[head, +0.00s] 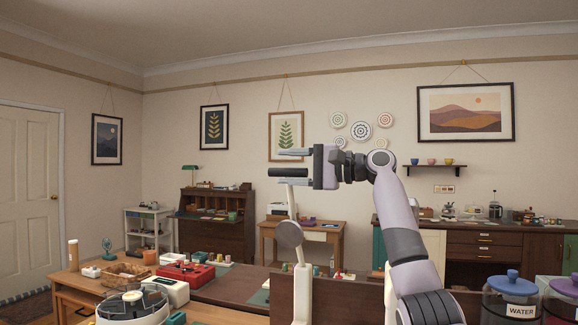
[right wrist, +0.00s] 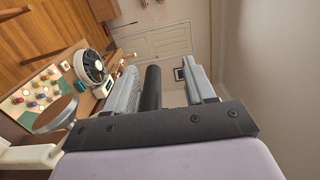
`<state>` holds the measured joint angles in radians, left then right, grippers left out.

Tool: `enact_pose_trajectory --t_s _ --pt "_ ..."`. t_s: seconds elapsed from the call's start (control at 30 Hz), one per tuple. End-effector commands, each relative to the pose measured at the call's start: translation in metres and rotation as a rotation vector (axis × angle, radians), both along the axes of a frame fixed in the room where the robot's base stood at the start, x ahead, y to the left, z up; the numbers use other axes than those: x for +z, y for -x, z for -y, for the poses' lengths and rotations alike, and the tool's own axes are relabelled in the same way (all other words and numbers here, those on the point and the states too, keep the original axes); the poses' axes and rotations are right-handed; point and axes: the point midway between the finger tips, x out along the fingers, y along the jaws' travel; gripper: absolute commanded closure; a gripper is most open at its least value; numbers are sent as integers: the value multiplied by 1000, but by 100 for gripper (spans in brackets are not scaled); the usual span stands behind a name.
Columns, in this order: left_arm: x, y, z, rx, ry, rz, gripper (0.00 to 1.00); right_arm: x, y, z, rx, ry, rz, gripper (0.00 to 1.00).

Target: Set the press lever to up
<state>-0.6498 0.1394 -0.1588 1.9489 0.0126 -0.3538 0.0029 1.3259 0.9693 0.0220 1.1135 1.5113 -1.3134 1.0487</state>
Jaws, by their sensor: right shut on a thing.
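The press lever (head: 291,205) is a pale arm with a black cylindrical handle (head: 288,172) at its top. The lever stands nearly upright, leaning slightly left, above a white post (head: 302,290) with a grey round disc (head: 289,235) at its side. My right gripper (head: 290,164) has its fingers above and below the handle and is shut on it. In the right wrist view the black handle (right wrist: 151,88) lies between the two grey fingers, closer to the left one. The grey disc (right wrist: 55,115) shows at lower left there. My left gripper is not in view.
A wooden table (head: 225,292) holds a red box (head: 186,272), a wicker basket (head: 125,273) and a round device (head: 133,308) at lower left. A WATER jar (head: 511,298) stands at lower right. Open air surrounds the raised handle.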

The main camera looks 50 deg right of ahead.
Motion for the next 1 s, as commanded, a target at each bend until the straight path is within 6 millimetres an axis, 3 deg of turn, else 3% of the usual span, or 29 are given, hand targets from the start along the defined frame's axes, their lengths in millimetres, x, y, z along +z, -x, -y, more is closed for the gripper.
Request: enact_pose_trajectory --t_s 0.03,0.17,0.6,1.0 --pt "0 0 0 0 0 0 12 -2 0 14 -44 -1 3 51" --pt "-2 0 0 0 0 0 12 -2 4 15 -44 0 4 51" --pt "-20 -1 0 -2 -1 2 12 6 64 22 -12 7 9 51" --pt "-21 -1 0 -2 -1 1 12 7 70 20 -1 9 6 51"
